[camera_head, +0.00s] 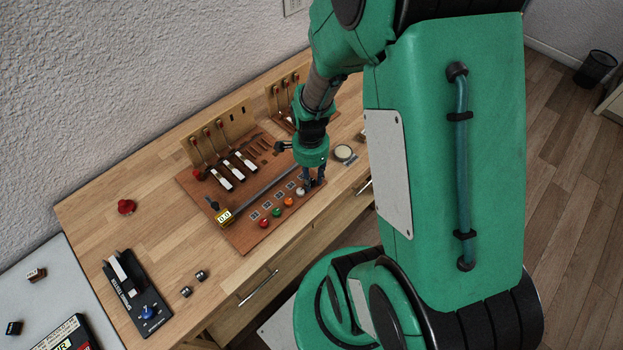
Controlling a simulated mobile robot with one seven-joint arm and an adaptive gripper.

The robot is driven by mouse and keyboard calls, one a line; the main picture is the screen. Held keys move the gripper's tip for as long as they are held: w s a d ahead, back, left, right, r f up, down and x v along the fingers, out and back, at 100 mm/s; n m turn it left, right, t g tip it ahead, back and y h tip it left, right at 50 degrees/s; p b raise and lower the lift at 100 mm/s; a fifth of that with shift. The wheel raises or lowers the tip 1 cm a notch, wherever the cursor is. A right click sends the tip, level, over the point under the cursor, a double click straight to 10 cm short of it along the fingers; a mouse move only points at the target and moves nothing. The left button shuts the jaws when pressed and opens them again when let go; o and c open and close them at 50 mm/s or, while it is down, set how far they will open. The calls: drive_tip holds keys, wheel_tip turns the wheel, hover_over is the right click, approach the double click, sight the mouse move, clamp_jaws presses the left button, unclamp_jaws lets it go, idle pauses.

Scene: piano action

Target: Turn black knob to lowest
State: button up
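A brown wooden board (251,238) on the desk carries a row of small round knobs along its front edge. I see a red knob (263,223), a green knob (276,213), an orange knob (288,202) and a whitish knob (300,192). My gripper (314,182) points down at the right end of this row, just beyond the whitish knob. Its fingers cover that spot, so a black knob there cannot be made out. The fingers are too small and dark to show whether they are open or gripping. A separate dark knob-like piece (213,204) sits at the board's left end.
Piano-action uprights (222,131) stand behind. A round pale-topped object (344,153) is right of my gripper. A red object (126,207) and a black device (137,297) lie left. The left desk has free room.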

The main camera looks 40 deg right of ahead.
drive_tip(key=shift+c, duration=0.5)
clamp_jaws()
drive_tip(key=shift+n, duration=0.3)
drive_tip(key=n+p, duration=0.2)
drive_tip(key=n, duration=0.1)
drive_tip(key=n+p, duration=0.1)
drive_tip(key=n, duration=0.2)
drive_tip(key=shift+n, duration=0.3)
drive_tip(key=n+p, duration=0.2)
drive_tip(key=n, duration=0.3)
drive_tip(key=n+p, duration=0.2)
drive_tip(key=n, duration=0.3)
